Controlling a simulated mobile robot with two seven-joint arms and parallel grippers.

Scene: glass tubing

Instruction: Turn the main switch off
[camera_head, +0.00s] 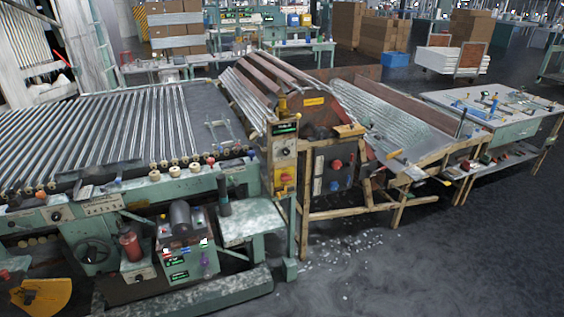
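The task's main switch is most likely the red rotary knob on a yellow plate (285,178), low on a narrow control post (284,155) at the middle of the head view. I cannot read its label or tell its position. Above it on the post are a round gauge-like dial and a dark box with small green lettering. A dark panel (335,168) to its right carries another red knob (337,165) and a blue one. Neither of my grippers shows in this view.
A long machine bed with many glass tubes (100,125) fills the left. A green motor unit (185,248) stands in front. A wooden frame (345,213) juts out below the dark panel. The floor (430,265) at front right is open, with scattered white fragments.

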